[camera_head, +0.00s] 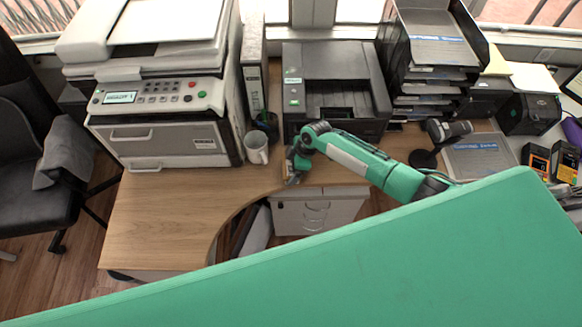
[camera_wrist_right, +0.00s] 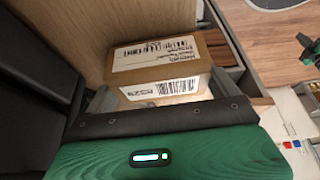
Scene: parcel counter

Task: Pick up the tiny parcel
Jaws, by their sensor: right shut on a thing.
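The tiny parcel (camera_wrist_right: 155,54) is a small brown cardboard box with white barcode labels on its top and near side. My right gripper (camera_wrist_right: 162,98) is shut on it in the right wrist view, with one finger at each side of the box. In the head view my right gripper (camera_head: 291,176) is at the curved front edge of the wooden desk, and the parcel is mostly hidden there by the gripper. I cannot tell whether the parcel touches the desk. My left gripper is not in view.
A white mug (camera_head: 257,150) stands left of my right gripper, beside a large printer (camera_head: 175,140). A black printer (camera_head: 335,85) stands behind the gripper. A scanner (camera_head: 449,130) on a stand is to the right. The desk's left front part (camera_head: 160,225) is clear.

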